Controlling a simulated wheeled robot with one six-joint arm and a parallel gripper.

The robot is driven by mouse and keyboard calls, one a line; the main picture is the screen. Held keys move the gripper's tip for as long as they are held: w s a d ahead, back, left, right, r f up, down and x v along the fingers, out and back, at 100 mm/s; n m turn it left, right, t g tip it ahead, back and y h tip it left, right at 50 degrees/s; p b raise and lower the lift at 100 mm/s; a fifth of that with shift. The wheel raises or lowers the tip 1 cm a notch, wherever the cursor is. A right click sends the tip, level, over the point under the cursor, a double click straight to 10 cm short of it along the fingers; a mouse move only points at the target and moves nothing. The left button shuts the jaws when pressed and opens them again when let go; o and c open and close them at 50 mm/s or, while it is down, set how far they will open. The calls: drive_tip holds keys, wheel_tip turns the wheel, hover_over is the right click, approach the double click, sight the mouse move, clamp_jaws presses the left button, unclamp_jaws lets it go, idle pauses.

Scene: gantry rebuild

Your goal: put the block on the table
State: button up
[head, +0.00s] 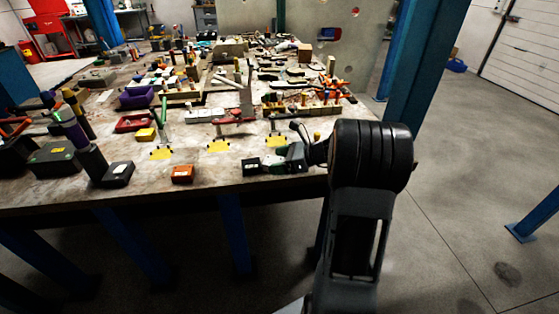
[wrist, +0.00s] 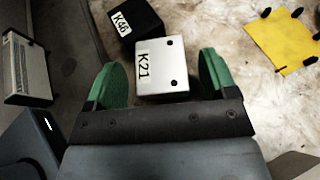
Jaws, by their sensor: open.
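A white block marked K21 (wrist: 161,66) lies between the two green fingers of my gripper (wrist: 162,70) in the wrist view. The gripper is open, with a finger on each side of the block and visible gaps. A black block marked K46 (wrist: 134,27) sits against or very near its upper left side. In the head view, my gripper (head: 284,159) is low at the front right edge of the table (head: 225,180). The black block (head: 253,167) shows just left of it. The white block is hard to make out there.
Yellow patches (head: 218,145) lie on the table left of my gripper; one (wrist: 282,45) shows in the wrist view. An orange-red box (head: 183,174) and a black box (head: 118,174) stand along the front edge. Many parts crowd the table behind. A blue post (head: 425,65) rises at right.

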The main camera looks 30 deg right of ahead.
drive_tip(key=shift+r, duration=0.25)
drive_tip(key=shift+s+d+r, duration=0.15)
drive_tip(key=shift+s+d, duration=0.05)
drive_tip(key=shift+d, duration=0.05)
drive_tip(key=p+v, duration=0.1)
drive_tip(key=v, duration=0.9)
drive_tip(key=shift+s+d+r, duration=0.15)
drive_tip(key=shift+s, duration=0.05)
drive_tip(key=s+a+f+n+g+h, duration=0.1)
drive_tip(key=s+a+n+g+h, duration=0.2)
drive_tip(key=a+n, duration=0.7)
drive_tip(key=s+a+f+n+g+h, duration=0.2)
drive_tip(key=s+a+n+h, duration=0.5)
drive_tip(key=n, duration=0.9)
drive_tip(key=s+a, duration=0.2)
drive_tip(key=a, duration=0.1)
drive_tip(key=shift+s+f+g, duration=0.2)
drive_tip(key=shift+s+g, duration=0.05)
drive_tip(key=shift+g, duration=0.15)
